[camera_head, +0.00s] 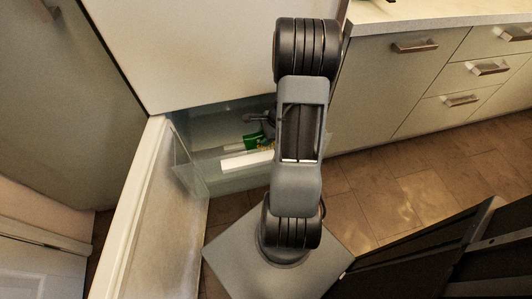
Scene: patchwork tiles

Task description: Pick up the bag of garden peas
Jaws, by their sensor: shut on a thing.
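The bag of garden peas (253,142), a small green packet with a little yellow, shows inside a clear drawer of the open fridge-freezer. My gripper (263,122) is at the drawer, right at the bag, and is shut on it. My arm crosses in front and hides the bag's right part and some of the gripper. I cannot tell whether the bag is lifted off the drawer floor.
A white box (247,161) lies in the clear drawer (190,177), just in front of the bag. The open appliance door (137,215) stands at the left. Cabinets with drawers (435,85) line the right. Tiled floor (430,185) is free at the right.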

